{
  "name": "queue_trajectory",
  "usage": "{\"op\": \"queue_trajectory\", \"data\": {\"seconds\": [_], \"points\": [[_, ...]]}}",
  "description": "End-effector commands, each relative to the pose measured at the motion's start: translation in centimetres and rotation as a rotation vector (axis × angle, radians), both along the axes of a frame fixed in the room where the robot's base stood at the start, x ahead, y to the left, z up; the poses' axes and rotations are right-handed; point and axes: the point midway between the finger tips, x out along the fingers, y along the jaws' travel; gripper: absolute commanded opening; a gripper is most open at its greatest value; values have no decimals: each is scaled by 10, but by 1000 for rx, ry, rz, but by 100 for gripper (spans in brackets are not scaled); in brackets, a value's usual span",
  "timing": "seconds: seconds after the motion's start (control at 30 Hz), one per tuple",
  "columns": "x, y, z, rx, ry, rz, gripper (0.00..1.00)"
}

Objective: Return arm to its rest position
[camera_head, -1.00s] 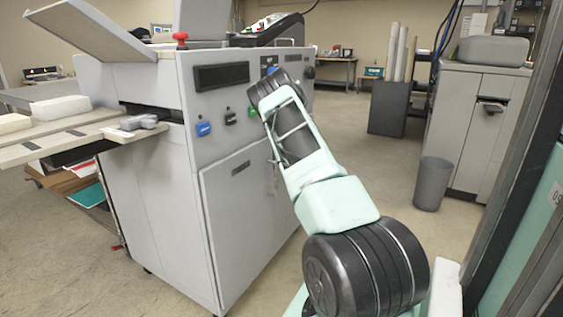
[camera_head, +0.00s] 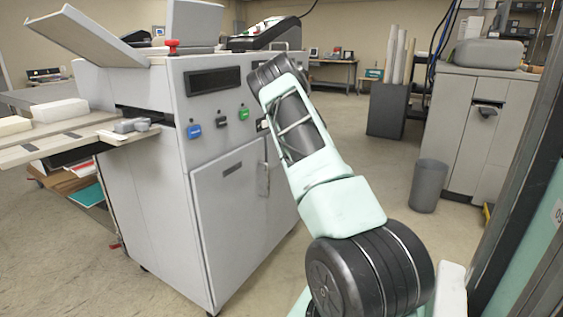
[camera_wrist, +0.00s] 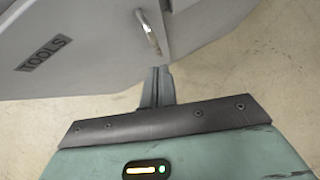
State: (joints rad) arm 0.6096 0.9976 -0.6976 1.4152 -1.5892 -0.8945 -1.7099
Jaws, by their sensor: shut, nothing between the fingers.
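My arm stands raised in the head view, in front of the right side of a grey laminator cabinet (camera_head: 235,205). My gripper (camera_wrist: 165,70) shows in the wrist view, with its fingers shut together and empty. It points toward the cabinet's lower door, where a metal handle (camera_wrist: 149,33) and a "TOOLS" label (camera_wrist: 44,53) show. Whether the fingertips touch the cabinet cannot be told; bare floor shows beside them. In the head view the gripper is hidden behind my arm.
A grey bin (camera_head: 428,186) stands on the floor to the right, before a grey cabinet (camera_head: 480,130). A dark frame post (camera_head: 520,150) is close on the right. A feed table (camera_head: 60,143) juts left. Open floor (camera_head: 385,165) lies between cabinet and bin.

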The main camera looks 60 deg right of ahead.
Motion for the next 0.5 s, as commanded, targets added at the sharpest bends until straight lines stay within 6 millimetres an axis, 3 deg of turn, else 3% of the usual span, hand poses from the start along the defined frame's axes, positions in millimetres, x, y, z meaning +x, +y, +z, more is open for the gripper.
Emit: {"op": "queue_trajectory", "data": {"seconds": [0.23, 0.5], "points": [[-23, 4, 30, 0, -1, -1, 0], [-31, 5, 38, 0, 2, 1, 0]]}}
